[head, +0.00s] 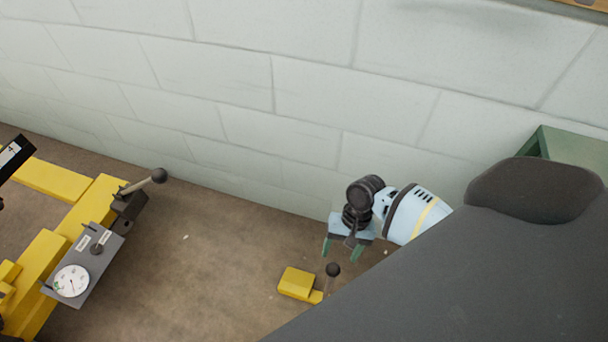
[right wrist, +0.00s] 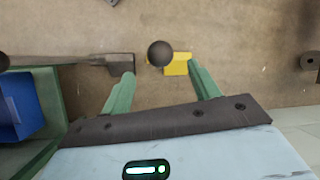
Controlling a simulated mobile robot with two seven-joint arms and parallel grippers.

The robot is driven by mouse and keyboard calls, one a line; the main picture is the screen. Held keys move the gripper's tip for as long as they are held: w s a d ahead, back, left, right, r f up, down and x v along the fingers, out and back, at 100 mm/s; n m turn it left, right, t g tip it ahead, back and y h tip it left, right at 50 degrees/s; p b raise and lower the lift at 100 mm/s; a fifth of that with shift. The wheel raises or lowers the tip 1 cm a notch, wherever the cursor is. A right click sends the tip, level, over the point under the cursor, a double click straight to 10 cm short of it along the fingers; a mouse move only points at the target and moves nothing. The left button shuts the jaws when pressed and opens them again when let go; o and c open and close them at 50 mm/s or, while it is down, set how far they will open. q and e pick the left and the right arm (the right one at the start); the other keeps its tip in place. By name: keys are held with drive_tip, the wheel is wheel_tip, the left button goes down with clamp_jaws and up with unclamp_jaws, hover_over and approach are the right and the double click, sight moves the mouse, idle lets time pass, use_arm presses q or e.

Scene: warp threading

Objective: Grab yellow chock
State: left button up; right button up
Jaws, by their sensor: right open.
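The yellow chock (head: 298,283) lies on the brown floor, below and left of my right gripper in the head view. A dark ball knob (head: 332,269) on a thin stem rises at its right end. My right gripper (head: 341,253) is open and empty, with its green fingers pointing down above the floor near the chock. In the right wrist view, the chock (right wrist: 178,69) shows beyond and between the fingertips (right wrist: 160,71), and the knob (right wrist: 159,53) covers part of it. My left gripper is not in view.
A yellow frame (head: 98,200) with a grey gauge box (head: 95,262) and a knobbed lever (head: 140,184) stands at left. A pale block wall (head: 290,130) runs behind. In the right wrist view, a blue bin (right wrist: 22,105) sits at left. Floor around the chock is mostly clear.

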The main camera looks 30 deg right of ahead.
sight(335, 263)
drive_tip(key=shift+b+x, duration=1.1)
drive_tip(key=shift+x, duration=2.35)
drive_tip(key=shift+a+f, duration=0.1)
drive_tip(key=c, duration=0.7)
clamp_jaws()
